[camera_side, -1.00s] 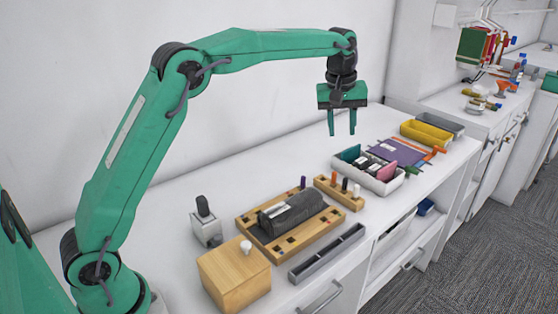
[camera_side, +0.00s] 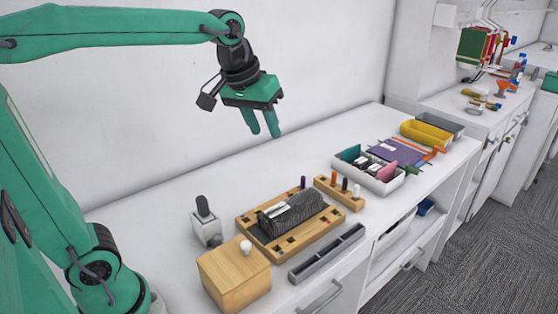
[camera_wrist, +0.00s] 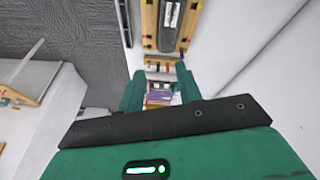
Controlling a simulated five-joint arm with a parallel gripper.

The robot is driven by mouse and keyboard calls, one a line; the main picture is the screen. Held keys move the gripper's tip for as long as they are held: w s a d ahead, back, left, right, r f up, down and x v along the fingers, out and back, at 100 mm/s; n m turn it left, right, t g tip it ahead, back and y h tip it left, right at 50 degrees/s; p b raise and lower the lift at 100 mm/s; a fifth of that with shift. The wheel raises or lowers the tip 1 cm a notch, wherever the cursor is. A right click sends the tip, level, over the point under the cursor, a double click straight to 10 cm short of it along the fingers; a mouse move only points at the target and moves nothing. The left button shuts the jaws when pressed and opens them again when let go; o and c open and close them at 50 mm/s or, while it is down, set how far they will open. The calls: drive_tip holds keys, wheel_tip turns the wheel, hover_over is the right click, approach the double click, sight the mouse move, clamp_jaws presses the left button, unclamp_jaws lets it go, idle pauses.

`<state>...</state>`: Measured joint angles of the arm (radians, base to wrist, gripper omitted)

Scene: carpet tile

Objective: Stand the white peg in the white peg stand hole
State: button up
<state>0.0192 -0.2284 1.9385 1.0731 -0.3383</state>
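A short white peg (camera_side: 356,190) stands upright at the near right end of a small wooden peg stand (camera_side: 325,184), beside an orange peg (camera_side: 335,179) and a black peg (camera_side: 345,184). It is too small to tell how deep the white peg sits in a hole. The stand also shows small in the wrist view (camera_wrist: 152,68), ahead of my fingers. My gripper (camera_side: 263,131) is open and empty, tilted, high above the back of the counter and left of the stand. Its spread fingers show in the wrist view (camera_wrist: 160,98).
A wooden board with square holes (camera_side: 243,224) carries a dark roll (camera_side: 292,210) and a purple peg (camera_side: 303,182). A wooden box with a white knob (camera_side: 235,282), a grey tray (camera_side: 327,254) and a white organiser (camera_side: 383,188) stand nearby. The counter's back strip is clear.

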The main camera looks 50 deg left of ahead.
drive_tip(key=s+f+m+t, duration=0.1)
drive_tip(key=s+f+m, duration=0.2)
drive_tip(key=s+f, duration=0.4)
drive_tip(key=s, duration=0.7)
drive_tip(key=shift+a+m, duration=0.3)
drive_tip(key=shift+a, duration=0.05)
drive_tip(key=shift+f, duration=0.1)
